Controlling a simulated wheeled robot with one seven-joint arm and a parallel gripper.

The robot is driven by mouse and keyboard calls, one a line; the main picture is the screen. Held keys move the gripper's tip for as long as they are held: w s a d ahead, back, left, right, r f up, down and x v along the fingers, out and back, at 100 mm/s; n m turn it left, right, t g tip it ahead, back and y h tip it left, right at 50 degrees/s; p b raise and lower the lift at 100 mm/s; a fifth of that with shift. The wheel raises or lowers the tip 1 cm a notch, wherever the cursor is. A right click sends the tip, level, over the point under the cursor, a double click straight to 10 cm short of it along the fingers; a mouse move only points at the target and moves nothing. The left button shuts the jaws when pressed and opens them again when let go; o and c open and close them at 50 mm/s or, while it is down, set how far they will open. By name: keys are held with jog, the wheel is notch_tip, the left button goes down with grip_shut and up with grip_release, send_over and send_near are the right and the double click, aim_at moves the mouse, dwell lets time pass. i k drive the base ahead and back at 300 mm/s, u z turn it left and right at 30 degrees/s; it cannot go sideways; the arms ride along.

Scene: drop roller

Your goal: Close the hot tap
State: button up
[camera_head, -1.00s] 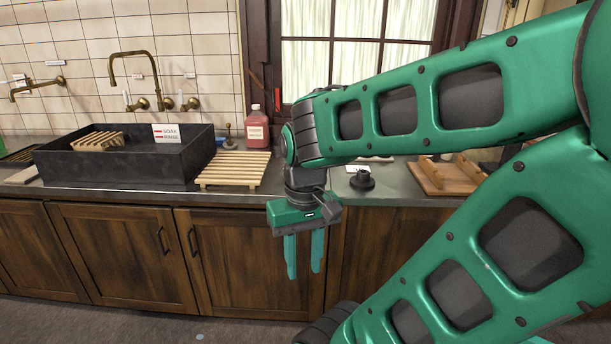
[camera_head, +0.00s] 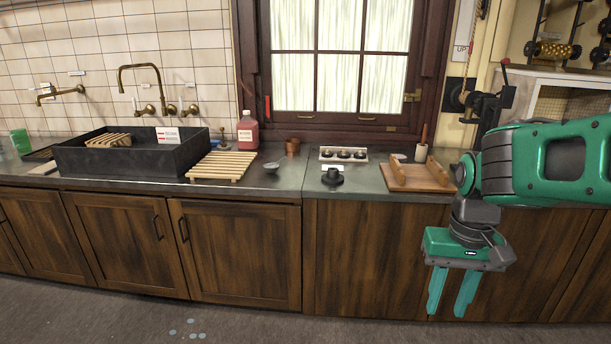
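A brass gooseneck tap (camera_head: 146,86) stands on the tiled wall behind the dark sink (camera_head: 125,161). It has a left handle (camera_head: 147,109) with a pale lever and a right handle (camera_head: 191,110). A second brass wall spout (camera_head: 60,93) is further left. I cannot tell which handle is hot, or whether water runs. My gripper (camera_head: 448,310) hangs down in front of the cabinets at the right, far from the taps. Its two green fingers are apart with nothing between them.
Along the counter stand a wooden rack (camera_head: 221,165), a red bottle (camera_head: 248,131), a small bowl (camera_head: 271,167), a black knob-like object (camera_head: 332,176) and a wooden tray (camera_head: 418,176). A dark lever fixture (camera_head: 480,100) is on the right wall.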

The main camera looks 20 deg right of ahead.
aim_at(136, 113)
jog(key=u, duration=0.25)
jog(key=i, duration=0.5)
jog(key=u, duration=0.85)
jog(key=i, duration=2.3)
jog(key=z, duration=1.3)
jog(key=i, duration=0.55)
jog(key=z, duration=0.25)
